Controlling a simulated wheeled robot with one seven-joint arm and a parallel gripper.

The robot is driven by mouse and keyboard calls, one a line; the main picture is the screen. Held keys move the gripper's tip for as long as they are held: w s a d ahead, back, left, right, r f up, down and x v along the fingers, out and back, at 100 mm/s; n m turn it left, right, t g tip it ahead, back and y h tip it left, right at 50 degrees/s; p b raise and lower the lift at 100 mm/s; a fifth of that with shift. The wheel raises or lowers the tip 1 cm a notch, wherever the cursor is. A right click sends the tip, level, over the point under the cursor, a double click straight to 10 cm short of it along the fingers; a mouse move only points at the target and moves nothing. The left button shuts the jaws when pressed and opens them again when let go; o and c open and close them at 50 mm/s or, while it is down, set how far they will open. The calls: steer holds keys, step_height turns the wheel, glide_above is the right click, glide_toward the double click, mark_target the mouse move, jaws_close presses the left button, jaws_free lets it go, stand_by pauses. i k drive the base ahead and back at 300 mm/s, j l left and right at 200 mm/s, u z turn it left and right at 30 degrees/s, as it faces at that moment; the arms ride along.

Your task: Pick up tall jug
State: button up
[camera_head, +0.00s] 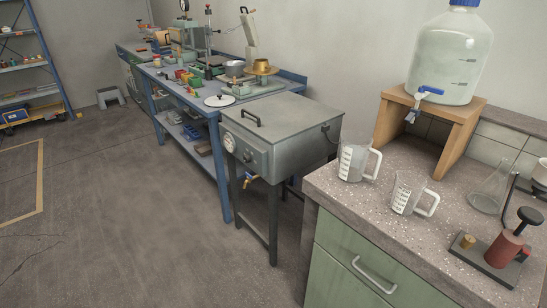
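Two clear measuring jugs with white handles and white scale marks stand upright on the speckled concrete bench (326,195). One jug (351,163) is near the bench's left edge, in front of the wooden stand. The other jug (405,196) is nearer to me and to the right, close to the front edge. Both handles point to the right. The two look close in height, and I cannot tell for sure which is the tall jug. The jugs stand apart from each other. My gripper is not in view.
A large water bottle (447,60) with a blue tap stands on a wooden stand (455,135) behind the jugs. A glass flask (489,192) and a red-and-black press (503,247) are to the right. A grey metal tank (283,125) stands left of the bench.

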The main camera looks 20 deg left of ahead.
mark_target(356, 146)
steer(key=u, duration=0.25)
steer(key=z, duration=2.2)
steer(key=u, duration=2.15)
steer(key=i+j, duration=0.2)
steer(key=j, duration=0.2)
steer(key=i+j+u, duration=0.15)
steer(key=j, duration=0.25)
steer(key=i+j, duration=0.25)
steer(key=j, duration=0.15)
steer(key=i+j+u, duration=0.1)
steer(key=i+j, duration=0.15)
steer(key=j, duration=0.15)
